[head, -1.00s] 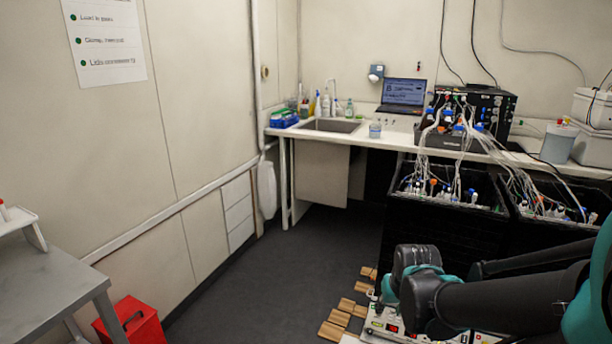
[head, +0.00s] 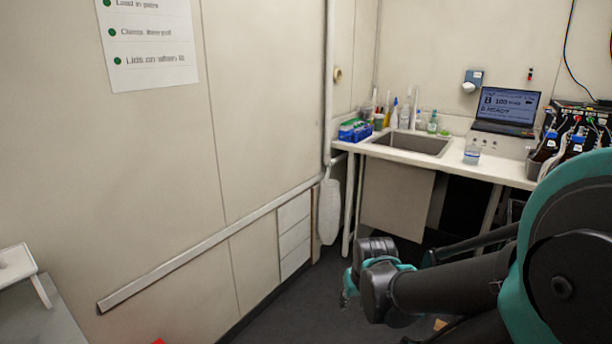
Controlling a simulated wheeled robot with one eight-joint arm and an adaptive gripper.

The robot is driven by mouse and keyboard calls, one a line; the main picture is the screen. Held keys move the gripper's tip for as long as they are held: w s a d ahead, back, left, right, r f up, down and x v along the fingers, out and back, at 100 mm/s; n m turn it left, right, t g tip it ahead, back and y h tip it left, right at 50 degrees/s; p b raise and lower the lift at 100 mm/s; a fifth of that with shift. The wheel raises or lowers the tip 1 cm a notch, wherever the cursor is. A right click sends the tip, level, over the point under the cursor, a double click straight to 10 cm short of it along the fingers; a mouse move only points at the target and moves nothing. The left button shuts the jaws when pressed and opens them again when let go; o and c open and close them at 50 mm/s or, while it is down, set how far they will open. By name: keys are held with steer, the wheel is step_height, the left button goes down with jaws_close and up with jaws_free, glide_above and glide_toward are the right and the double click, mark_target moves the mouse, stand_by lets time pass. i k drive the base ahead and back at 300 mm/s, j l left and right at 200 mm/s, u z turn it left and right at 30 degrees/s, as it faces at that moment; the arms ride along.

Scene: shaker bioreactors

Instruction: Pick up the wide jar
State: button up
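A small clear jar (head: 473,151) with a pale blue tint stands upright near the front edge of the white counter, right of the sink. It is the only jar-like thing I make out there, but I cannot tell its width well at this size. My gripper (head: 348,288) shows only as a small dark and teal part at the end of my folded arm. It is low over the floor, in front of the counter and well apart from the jar. Its fingers are too small and hidden to read.
The white counter (head: 515,175) holds a sink (head: 412,143), several bottles, a blue box (head: 354,130) and a laptop (head: 505,110). Brown bottles with blue caps (head: 546,147) and tubing stand at the right. A grey table (head: 45,315) is at lower left. Dark floor lies between.

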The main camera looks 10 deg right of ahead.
mark_target(472, 154)
steer(key=i+l+z, duration=0.1)
steer(key=i+z, duration=0.2)
steer(key=i, duration=0.35)
steer(key=i+z, duration=0.3)
steer(key=i, duration=0.3)
steer(key=i+j+z, duration=0.3)
steer(key=i, duration=0.3)
steer(key=i+l, duration=0.15)
steer(key=i, duration=0.25)
steer(key=i+l, duration=0.15)
steer(key=i, duration=0.3)
steer(key=j+z, duration=0.2)
steer(key=z, duration=0.3)
steer(key=j+z, duration=0.2)
steer(key=z, duration=0.3)
steer(key=k+j+z, duration=0.1)
steer(key=z, duration=0.2)
steer(key=k+z, duration=0.3)
steer(key=i+j, duration=0.05)
steer(key=j, duration=0.05)
